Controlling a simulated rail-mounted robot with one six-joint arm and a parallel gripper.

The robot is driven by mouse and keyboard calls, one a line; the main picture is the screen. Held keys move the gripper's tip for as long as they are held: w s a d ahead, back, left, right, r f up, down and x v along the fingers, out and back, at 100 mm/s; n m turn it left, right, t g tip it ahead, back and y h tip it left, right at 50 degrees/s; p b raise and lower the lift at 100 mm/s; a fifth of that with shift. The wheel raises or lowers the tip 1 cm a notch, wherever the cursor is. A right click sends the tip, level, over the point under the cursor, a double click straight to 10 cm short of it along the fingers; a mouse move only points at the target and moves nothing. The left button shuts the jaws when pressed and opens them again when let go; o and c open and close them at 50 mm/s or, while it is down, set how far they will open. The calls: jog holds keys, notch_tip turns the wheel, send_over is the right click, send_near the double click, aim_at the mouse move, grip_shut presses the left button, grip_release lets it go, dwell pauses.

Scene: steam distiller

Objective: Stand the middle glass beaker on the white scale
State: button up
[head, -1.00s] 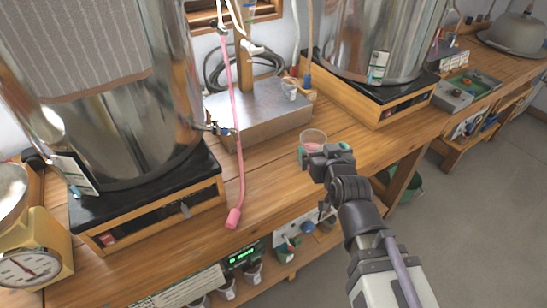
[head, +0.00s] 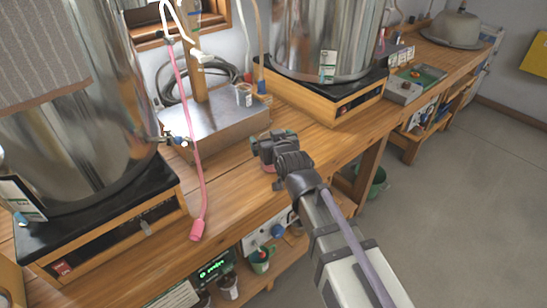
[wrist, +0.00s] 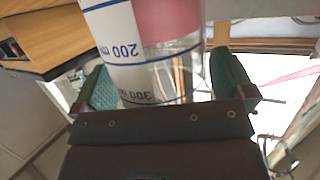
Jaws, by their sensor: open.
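In the wrist view a clear glass beaker (wrist: 122,45) with blue-on-white volume marks and pink contents stands between the two green finger pads of my gripper (wrist: 165,88). The jaws are apart and do not visibly clamp it. In the head view my gripper (head: 270,146) is over the bench's front part, and it hides nearly all of the beaker. I cannot tell from these frames whether this is the middle beaker. No white scale can be clearly made out; only a yellowish sliver of a body (head: 9,287) shows at the lower left edge.
A metal box (head: 215,128) stands behind my gripper with a small jar (head: 244,95) on it. Steel vessels on black-topped wooden bases (head: 335,98) flank it. A pink tube (head: 197,190) hangs at the left. Bare bench (head: 235,185) lies left of my gripper; cups and a green-lit display are below.

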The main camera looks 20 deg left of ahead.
jog(key=shift+s, duration=0.15)
jog(key=shift+c, duration=0.2)
jog(key=c, duration=1.4)
jog(key=shift+r, duration=0.1)
jog(key=shift+c, duration=0.2)
notch_tip(320, 180, up, 18)
jog(key=p, duration=1.8)
